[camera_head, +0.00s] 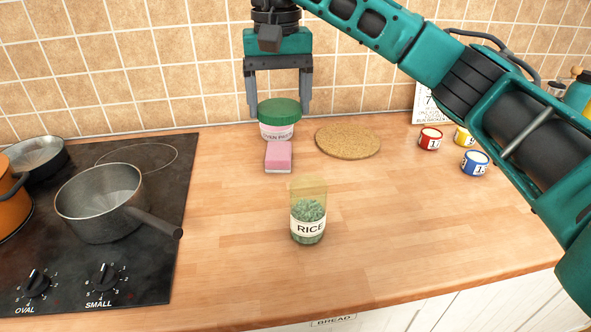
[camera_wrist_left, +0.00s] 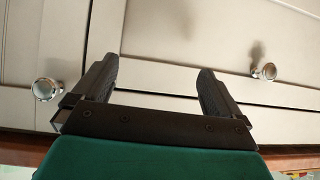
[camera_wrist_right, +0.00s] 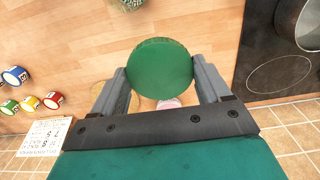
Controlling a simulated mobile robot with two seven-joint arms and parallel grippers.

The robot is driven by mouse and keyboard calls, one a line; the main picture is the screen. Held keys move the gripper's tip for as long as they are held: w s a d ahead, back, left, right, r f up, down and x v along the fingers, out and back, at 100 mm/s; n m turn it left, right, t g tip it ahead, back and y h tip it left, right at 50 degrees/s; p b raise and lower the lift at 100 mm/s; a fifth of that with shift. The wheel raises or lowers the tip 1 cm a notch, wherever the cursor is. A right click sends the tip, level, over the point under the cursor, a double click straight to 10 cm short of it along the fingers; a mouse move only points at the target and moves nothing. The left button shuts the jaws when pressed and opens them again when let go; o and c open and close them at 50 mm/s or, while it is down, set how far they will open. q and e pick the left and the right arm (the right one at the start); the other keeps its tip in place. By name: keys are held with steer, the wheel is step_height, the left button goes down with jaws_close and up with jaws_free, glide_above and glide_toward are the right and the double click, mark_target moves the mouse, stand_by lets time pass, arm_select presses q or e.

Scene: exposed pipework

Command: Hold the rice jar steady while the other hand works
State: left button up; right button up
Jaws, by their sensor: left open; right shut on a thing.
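The rice jar (camera_head: 308,212) stands upright on the wooden counter, see-through, labelled RICE, with green contents in its lower part. No gripper touches it. The green lid also shows between the fingers in the right wrist view (camera_wrist_right: 160,68). My left gripper (camera_wrist_left: 157,75) is open and empty in front of pale cabinet fronts; it is not in the head view.
A pink sponge (camera_head: 278,157) lies just in front of the tub. A round cork mat (camera_head: 347,141) and several coloured tins (camera_head: 475,162) are to the right. A pot (camera_head: 100,203) with its handle stands on the black hob (camera_head: 150,255) at left. Counter around the jar is clear.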

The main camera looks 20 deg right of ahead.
mark_target(283, 204)
steer(key=shift+w+f, duration=0.1)
steer(key=shift+f, duration=0.15)
step_height(283, 204, down, 19)
steer(key=shift+f+b, duration=0.15)
steer(key=shift+b, duration=0.15)
steer(key=shift+f, duration=0.1)
steer(key=shift+f, duration=0.2)
steer(key=o, duration=1.1)
steer(key=shift+r, duration=0.15)
steer(key=shift+r, duration=6.15)
